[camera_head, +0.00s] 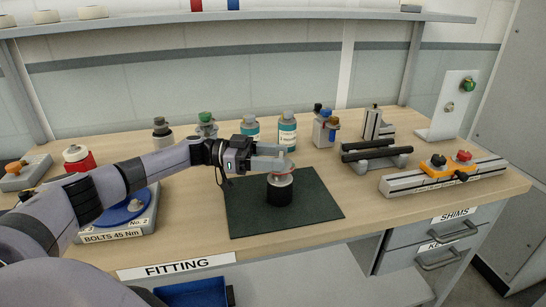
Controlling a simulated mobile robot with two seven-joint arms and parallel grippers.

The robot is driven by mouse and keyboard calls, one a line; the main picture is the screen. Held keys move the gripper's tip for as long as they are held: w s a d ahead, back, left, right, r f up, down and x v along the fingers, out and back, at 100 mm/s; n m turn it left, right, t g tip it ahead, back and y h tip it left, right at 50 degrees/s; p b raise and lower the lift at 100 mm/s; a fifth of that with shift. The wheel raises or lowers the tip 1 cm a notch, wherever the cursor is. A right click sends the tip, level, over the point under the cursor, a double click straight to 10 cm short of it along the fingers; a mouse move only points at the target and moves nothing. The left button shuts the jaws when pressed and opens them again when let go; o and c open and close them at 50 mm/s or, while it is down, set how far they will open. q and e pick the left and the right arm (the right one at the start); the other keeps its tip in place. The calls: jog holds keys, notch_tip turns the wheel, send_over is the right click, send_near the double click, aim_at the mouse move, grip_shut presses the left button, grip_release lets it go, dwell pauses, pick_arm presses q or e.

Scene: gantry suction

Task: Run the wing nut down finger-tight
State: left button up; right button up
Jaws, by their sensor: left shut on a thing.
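My left gripper (284,161) reaches in from the left, over the dark green mat (310,205). It is shut at the top of a short round black piece (279,190) that stands upright on the mat. The piece has a pale and reddish upper part (281,175) just under the fingers. The wing nut is small and mostly hidden between the fingertips, so its shape and how far down it sits cannot be told. My right gripper is not in view.
Bottles (287,130) stand behind the mat. Black bars on a rest (376,158) and a rail with an orange block (445,173) lie right. A blue dish on a bolt scale (125,210) is left. An upright plate with a green knob (452,105) stands far right. The mat's front is clear.

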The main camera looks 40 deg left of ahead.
pick_arm(q)
jog(key=shift+f, duration=0.1)
dwell(0.4)
jog(key=o, duration=1.1)
jog(key=shift+c, duration=0.2)
jog(key=b+v, duration=0.1)
jog(key=v, duration=0.6)
